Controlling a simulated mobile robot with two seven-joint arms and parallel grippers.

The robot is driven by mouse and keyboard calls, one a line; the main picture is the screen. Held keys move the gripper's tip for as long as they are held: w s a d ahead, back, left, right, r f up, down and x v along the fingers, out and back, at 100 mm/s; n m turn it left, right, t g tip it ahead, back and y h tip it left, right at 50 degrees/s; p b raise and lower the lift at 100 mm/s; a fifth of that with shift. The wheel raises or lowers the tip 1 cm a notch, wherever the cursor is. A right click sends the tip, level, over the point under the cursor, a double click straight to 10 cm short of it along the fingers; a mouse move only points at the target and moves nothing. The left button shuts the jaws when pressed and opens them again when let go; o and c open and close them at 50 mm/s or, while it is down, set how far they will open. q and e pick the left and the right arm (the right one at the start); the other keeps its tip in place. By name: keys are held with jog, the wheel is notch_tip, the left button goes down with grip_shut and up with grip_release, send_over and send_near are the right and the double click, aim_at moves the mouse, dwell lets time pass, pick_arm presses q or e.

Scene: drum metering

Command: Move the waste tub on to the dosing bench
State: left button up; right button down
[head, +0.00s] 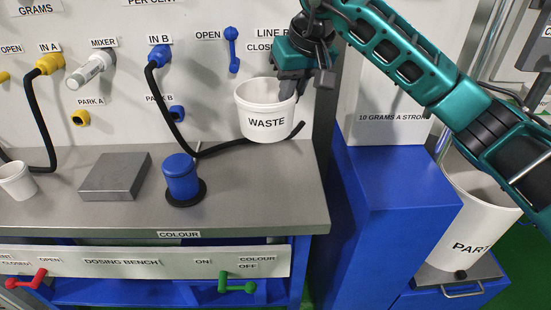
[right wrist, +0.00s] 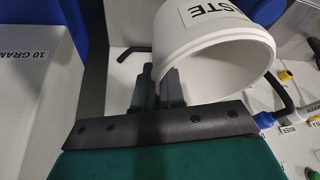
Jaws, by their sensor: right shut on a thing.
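The waste tub (head: 264,108) is white, round and labelled WASTE. It hangs upright in the air over the right end of the dosing bench (head: 250,200). My right gripper (head: 293,82) is shut on the tub's wall at its right side. In the right wrist view the tub (right wrist: 215,55) fills the upper right, with the fingers (right wrist: 160,88) at its edge. Its contents cannot be seen. My left gripper is in neither view.
A blue canister (head: 181,178) on a dark base, a grey block (head: 115,176) and a white cup (head: 16,180) stand on the bench.

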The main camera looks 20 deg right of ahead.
notch_tip(320, 180, down, 16)
jog(key=shift+r+b, duration=0.1)
jog(key=shift+b, duration=0.5)
jog(key=shift+f, duration=0.3)
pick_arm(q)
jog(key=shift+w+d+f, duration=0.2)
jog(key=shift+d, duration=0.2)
pick_arm(e)
jog(key=shift+f, duration=0.15)
jog(key=c, duration=1.2)
grip_release()
jog(key=shift+c, duration=0.2)
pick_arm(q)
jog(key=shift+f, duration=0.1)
